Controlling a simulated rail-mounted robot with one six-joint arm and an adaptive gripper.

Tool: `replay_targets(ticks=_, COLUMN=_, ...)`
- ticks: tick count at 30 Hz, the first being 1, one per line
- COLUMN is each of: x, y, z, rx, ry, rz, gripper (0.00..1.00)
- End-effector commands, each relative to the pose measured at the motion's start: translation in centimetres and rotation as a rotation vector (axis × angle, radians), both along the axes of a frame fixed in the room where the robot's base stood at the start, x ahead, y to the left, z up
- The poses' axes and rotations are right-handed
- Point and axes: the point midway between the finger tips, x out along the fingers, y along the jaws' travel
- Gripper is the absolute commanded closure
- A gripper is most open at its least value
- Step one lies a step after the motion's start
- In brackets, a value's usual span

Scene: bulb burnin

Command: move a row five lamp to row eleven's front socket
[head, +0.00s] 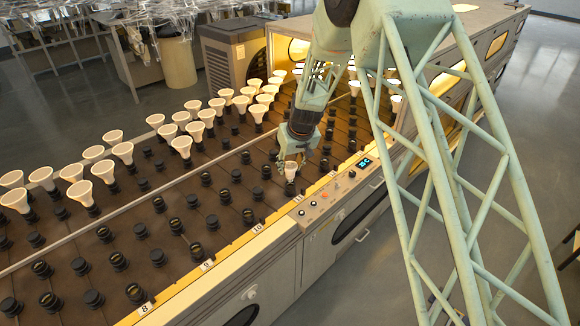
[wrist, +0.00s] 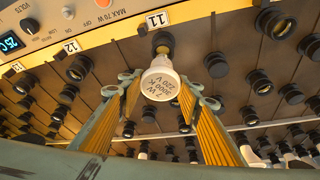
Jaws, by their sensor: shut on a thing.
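My gripper (head: 288,160) is shut on a white lamp (head: 291,172) above the front edge of the socket bed. In the wrist view the lamp (wrist: 161,82) sits between the two fingers of my gripper (wrist: 160,90), its printed white body facing the camera. Its brass-coloured base points at the dark front socket of row eleven (wrist: 162,38), beside the label 11 (wrist: 157,19). The lamp base overlaps the socket mouth in this view. I cannot tell whether it touches or enters. Row five is not identifiable in these views.
Empty black sockets (head: 141,230) fill the near rows. Upright lamps (head: 75,190) stand along the far side of the bed. A control panel (head: 335,190) with knobs and a lit display adjoins the front edge. A yellow strip (head: 240,240) carries row labels.

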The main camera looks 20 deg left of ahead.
Motion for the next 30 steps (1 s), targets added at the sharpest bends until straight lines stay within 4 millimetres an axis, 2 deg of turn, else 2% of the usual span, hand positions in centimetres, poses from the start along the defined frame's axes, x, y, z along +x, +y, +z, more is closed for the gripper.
replay_targets(ticks=30, x=0.0, y=0.0, z=-1.9, rx=0.000, ry=0.000, rz=0.000, gripper=0.78)
